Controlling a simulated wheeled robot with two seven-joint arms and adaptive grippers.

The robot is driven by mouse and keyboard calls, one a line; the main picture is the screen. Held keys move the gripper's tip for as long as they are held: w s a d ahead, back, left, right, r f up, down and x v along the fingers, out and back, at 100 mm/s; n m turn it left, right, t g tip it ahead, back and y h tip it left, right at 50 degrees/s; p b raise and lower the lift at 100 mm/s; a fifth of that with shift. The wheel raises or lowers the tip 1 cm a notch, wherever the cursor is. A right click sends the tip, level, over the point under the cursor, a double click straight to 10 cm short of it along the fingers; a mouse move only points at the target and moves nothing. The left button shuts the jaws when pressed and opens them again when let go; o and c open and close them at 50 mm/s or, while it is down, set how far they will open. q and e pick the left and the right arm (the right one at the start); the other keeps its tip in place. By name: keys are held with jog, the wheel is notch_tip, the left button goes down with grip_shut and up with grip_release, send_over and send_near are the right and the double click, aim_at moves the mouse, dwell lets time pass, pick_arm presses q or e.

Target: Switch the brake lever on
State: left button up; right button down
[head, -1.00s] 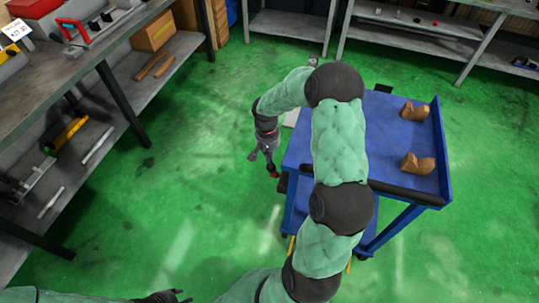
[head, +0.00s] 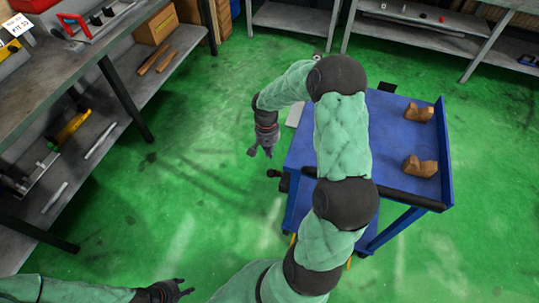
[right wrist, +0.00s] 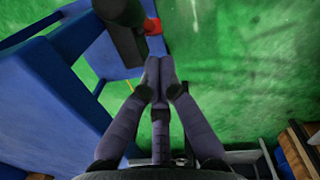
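A blue trolley (head: 340,138) stands at centre right. A black cylindrical part (head: 278,176) sticks out at its left corner. In the right wrist view a black cylinder (right wrist: 121,35) has a small red piece (right wrist: 152,26) at its side, possibly the brake lever. I cannot tell its setting. My right gripper (head: 260,153) is left of the trolley, above and apart from the black part. In the right wrist view its fingertips (right wrist: 158,72) meet with nothing between them, just below the red piece in the picture. My left gripper (head: 184,288) is open and empty at the bottom left.
Grey shelving (head: 110,90) with tools and boxes stands on the left, and more shelves (head: 430,30) stand at the back. Two brown blocks (head: 420,166) lie on the trolley top. The green floor (head: 190,170) between shelving and trolley is clear.

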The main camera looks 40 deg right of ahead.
jog(key=shift+a+r+p, duration=1.4)
jog(key=shift+r+p, duration=0.15)
jog(key=shift+r, duration=3.25)
jog(key=a+f+n+y, duration=0.3)
jog(key=a+f+n, duration=0.1)
jog(key=a+f, duration=1.15)
jog(key=s+a+f+n, duration=0.1)
jog(key=s+a+f, duration=0.2)
jog(key=s+a, duration=0.2)
jog(key=s+a+f+n+t+y, duration=0.1)
jog(key=s+a+f, duration=0.3)
jog(key=s+a, duration=0.2)
jog(key=a, duration=0.2)
jog(key=shift+s+a+n, duration=0.2)
jog(key=shift+a+n, duration=0.1)
jog(key=shift+a, duration=0.1)
